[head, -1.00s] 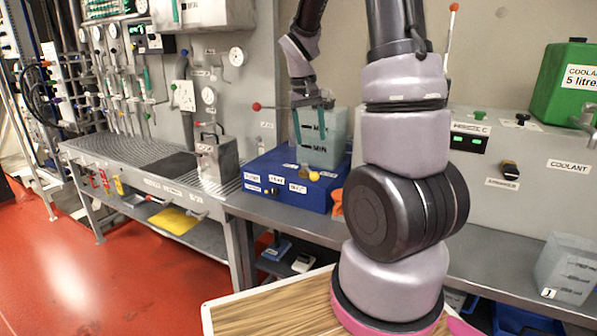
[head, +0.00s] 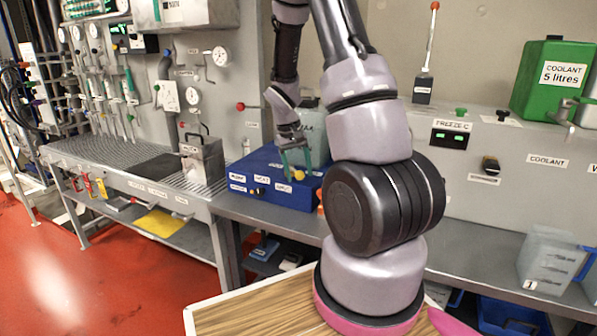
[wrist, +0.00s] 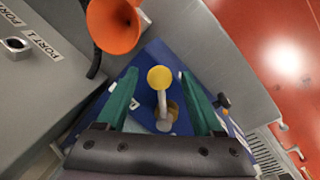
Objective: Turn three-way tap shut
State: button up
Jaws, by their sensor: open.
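The tap shows as a yellow ball knob (wrist: 160,77) on a pale lever, with a brass-coloured body below it, on the front of the blue box (head: 240,170). In the wrist view my gripper (wrist: 159,74) is open, with one green finger on each side of the knob and lever. Gaps show on both sides, and I see no contact. In the head view my gripper (head: 297,166) is low in front of the grey tank, close to the yellow knob. The tap's labels are too small to read.
An orange funnel-shaped piece (wrist: 114,25) is close to the left finger in the wrist view. A translucent grey tank (head: 318,130) stands behind my gripper on the blue box. A metal box with a handle (head: 203,160) stands to the left. Red floor is open in front.

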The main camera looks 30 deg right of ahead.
grip_shut()
dwell(1.5)
